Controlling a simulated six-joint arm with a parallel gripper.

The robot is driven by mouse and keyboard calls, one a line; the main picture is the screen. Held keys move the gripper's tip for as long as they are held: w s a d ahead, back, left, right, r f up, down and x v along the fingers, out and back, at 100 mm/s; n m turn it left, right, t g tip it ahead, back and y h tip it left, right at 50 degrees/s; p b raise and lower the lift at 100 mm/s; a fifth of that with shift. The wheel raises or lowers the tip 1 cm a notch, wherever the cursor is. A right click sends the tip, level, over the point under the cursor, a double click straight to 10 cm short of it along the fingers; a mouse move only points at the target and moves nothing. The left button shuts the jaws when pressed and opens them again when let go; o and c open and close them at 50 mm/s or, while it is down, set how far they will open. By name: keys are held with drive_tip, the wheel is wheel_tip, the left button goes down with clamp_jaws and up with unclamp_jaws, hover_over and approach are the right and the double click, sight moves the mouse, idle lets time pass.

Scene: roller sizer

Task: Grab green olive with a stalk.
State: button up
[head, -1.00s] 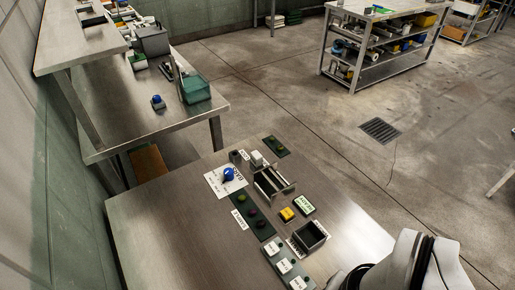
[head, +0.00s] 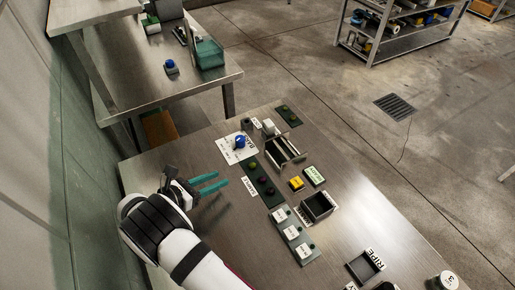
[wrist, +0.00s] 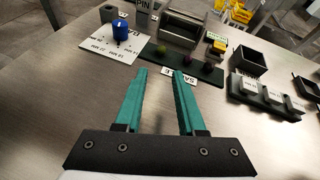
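A dark green sample strip (head: 279,204) lies on the steel table and holds a green olive (head: 253,167), a dark olive (head: 262,180) and a purplish one (head: 270,192). In the wrist view the green olive (wrist: 161,49) is at the strip's left end. Stalks are too small to make out. My gripper (head: 222,179) is open and empty, left of the strip in the head view. Its teal fingers (wrist: 161,72) point toward the strip in the wrist view and do not touch it. Another dark green strip (head: 281,105) at the table's back holds small greenish items.
A roller device (head: 282,152) stands behind the strip. A blue knob (head: 240,141) sits on a white dial plate (head: 225,152). The table's left front is clear.

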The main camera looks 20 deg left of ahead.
sight(249, 166)
drive_tip(key=x, duration=1.1)
drive_tip(key=shift+w+d+f, duration=0.2)
drive_tip(key=shift+w, duration=0.05)
clamp_jaws()
